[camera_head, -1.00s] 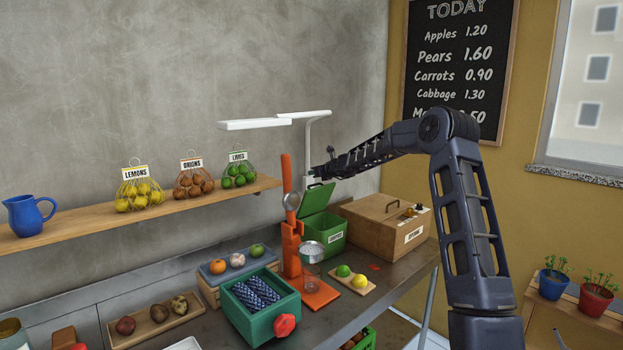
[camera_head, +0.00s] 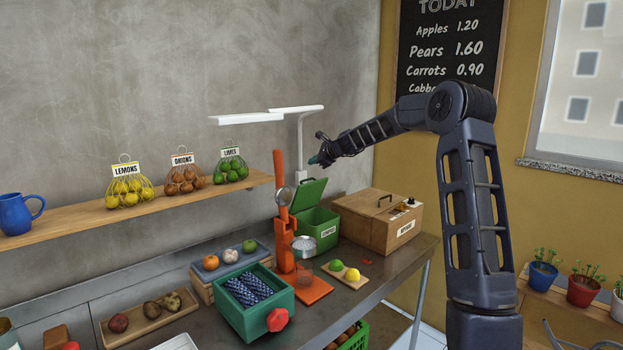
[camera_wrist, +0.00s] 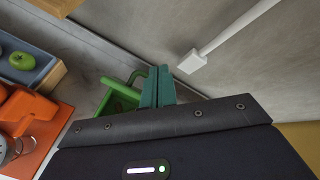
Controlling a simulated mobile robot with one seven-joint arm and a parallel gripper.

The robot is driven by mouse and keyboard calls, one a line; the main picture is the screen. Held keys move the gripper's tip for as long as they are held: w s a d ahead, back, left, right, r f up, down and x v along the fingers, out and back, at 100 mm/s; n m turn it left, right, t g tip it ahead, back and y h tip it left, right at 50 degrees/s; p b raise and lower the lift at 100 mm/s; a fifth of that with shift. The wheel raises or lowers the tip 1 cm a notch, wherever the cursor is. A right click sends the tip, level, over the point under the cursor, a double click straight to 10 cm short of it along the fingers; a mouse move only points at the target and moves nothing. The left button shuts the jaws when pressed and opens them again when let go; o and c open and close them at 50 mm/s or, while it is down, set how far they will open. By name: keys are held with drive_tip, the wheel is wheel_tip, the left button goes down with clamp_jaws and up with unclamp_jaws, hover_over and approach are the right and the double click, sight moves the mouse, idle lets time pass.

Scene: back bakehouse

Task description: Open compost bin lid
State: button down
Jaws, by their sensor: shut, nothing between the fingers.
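The compost bin (camera_head: 324,232) is a green box with a white label, standing at the back of the metal counter. Its green lid (camera_head: 307,195) is tilted up, leaning back toward the wall, with the bin's mouth showing. My gripper (camera_head: 316,161) is above and behind the lid, apart from it in the head view. In the wrist view its teal fingers (camera_wrist: 157,88) are shut together and empty, with a bright green part of the bin (camera_wrist: 117,97) beside them. The inside of the bin is mostly hidden.
An orange press (camera_head: 283,230) stands just left of the bin. A wooden box (camera_head: 378,222) stands close on its right. A white lamp (camera_head: 300,145) rises behind.

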sight(307, 180)
drive_tip(key=s+d+f+n+g+h, duration=0.1)
drive_tip(key=s+d+f+n+h, duration=0.2)
drive_tip(key=n, duration=0.5)
drive_tip(key=x, duration=0.6)
drive_tip(key=w+x, duration=0.1)
drive_tip(key=x, duration=0.2)
drive_tip(key=shift+d+r, duration=0.2)
drive_tip(key=shift+r, duration=0.15)
drive_tip(key=shift+w+a+r, duration=0.1)
drive_tip(key=shift+w+a, duration=0.05)
drive_tip(key=shift+w+a+g, duration=0.15)
drive_tip(key=shift+g, duration=0.15)
drive_tip(key=shift+w+a+r+n+h, duration=0.1)
drive_tip(key=shift+w+a+n+h, duration=0.1)
drive_tip(key=shift+a+n+h, duration=0.15)
drive_tip(key=w+a+g+h, duration=0.1)
drive_tip(key=w+a, duration=0.4)
drive_tip(key=w, duration=0.1)
drive_tip(key=shift+a, duration=0.3)
idle(0.3)
